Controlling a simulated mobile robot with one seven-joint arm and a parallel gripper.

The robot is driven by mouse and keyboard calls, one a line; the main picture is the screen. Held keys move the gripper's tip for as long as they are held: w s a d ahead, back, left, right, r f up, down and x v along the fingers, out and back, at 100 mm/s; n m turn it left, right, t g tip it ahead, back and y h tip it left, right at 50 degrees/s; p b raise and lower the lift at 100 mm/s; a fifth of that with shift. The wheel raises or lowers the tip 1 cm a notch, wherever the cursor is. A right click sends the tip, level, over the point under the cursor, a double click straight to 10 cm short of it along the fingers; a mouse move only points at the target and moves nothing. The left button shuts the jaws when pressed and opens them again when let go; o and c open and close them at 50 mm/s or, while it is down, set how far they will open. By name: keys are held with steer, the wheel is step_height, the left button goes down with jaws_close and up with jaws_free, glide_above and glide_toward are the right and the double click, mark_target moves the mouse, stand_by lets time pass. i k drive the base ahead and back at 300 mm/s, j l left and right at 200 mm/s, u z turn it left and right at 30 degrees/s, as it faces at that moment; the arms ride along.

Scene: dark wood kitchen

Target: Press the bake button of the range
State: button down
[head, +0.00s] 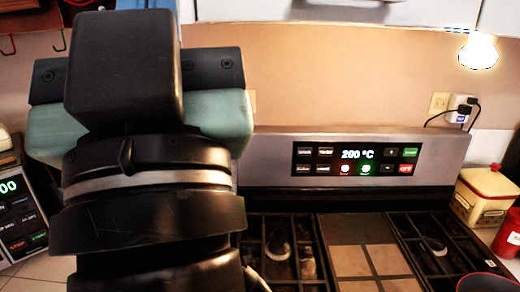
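The range's control panel (355,159) is a black strip on the silver backguard, right of my arm. Its display (357,154) reads 200 °C. Left of the display is a block of four-way small dark buttons (315,160), whose labels are too small to read, so I cannot tell which is bake. At the right end are a green button (410,152) and a red one (405,169). My gripper (215,68) is seen from behind, left of the panel; its fingertips are hidden.
The cooktop (365,262) has black grates and a tiled centre. A yellow canister (485,196) and a red container (508,235) stand right of the range. Corded plugs (462,108) are on the wall. A device with a lit display (18,212) is at far left.

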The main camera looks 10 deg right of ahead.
mark_target(306, 152)
steer(key=j+z, duration=0.1)
steer(key=z, duration=0.3)
steer(key=i+j+z, duration=0.1)
steer(key=z, duration=0.35)
steer(key=j+z, duration=0.15)
steer(key=z, duration=0.25)
steer(key=i+j, duration=0.3)
steer(key=i, duration=0.2)
